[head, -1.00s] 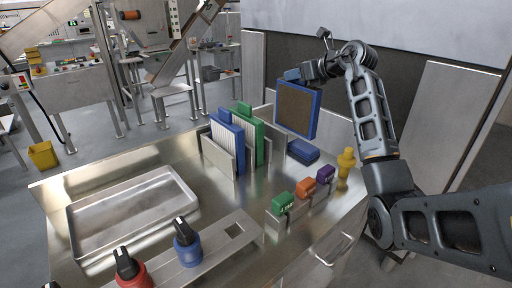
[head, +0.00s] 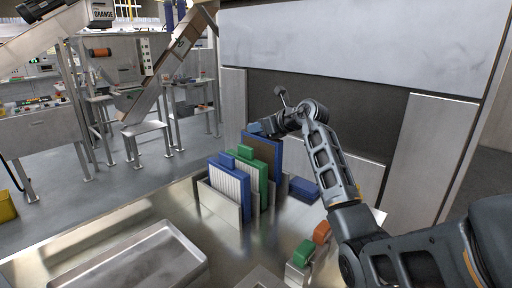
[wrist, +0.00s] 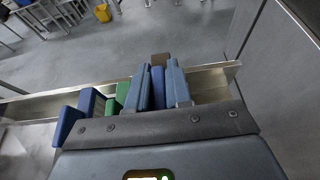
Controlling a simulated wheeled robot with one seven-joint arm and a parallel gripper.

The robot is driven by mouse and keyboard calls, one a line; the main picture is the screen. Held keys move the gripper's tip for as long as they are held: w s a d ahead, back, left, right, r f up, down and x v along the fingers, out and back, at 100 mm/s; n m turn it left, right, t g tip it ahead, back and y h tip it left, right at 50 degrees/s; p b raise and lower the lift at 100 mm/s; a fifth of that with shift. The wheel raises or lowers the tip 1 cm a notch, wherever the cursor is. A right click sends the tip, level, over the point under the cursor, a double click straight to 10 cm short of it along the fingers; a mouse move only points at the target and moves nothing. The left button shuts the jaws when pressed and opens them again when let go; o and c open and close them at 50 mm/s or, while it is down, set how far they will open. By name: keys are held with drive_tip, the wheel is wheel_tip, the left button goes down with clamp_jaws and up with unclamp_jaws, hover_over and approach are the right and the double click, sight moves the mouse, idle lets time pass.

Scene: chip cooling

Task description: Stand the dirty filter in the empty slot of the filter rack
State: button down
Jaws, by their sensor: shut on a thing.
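The dirty filter (head: 274,151) has a blue frame and stands upright behind the green filter in the head view. Its lower part is hidden, so I cannot tell whether it touches the rack. My gripper (head: 262,128) is shut on its top edge; in the wrist view the filter's blue edge (wrist: 157,88) shows between the two fingers. The steel filter rack (head: 218,206) holds a white-pleated blue filter (head: 228,182) and a green filter (head: 262,168). In the wrist view, the green filter (wrist: 111,106) and blue filter (wrist: 86,102) are left of my fingers.
A blue block (head: 303,188) lies on the steel table right of the rack. A shallow steel tray (head: 135,262) is at the front left. Green (head: 303,252) and orange (head: 321,232) tagged pieces stand near my arm.

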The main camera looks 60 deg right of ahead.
sight(258, 140)
drive_tip(key=shift+f, duration=2.35)
drive_tip(key=c, duration=1)
unclamp_jaws()
drive_tip(key=shift+f, duration=0.1)
drive_tip(key=shift+c, duration=0.2)
drive_tip(key=shift+s+r, duration=0.1)
drive_tip(key=shift+r, duration=0.1)
drive_tip(key=v, duration=1.2)
drive_tip(key=shift+b, duration=0.45)
drive_tip(key=shift+f, duration=0.1)
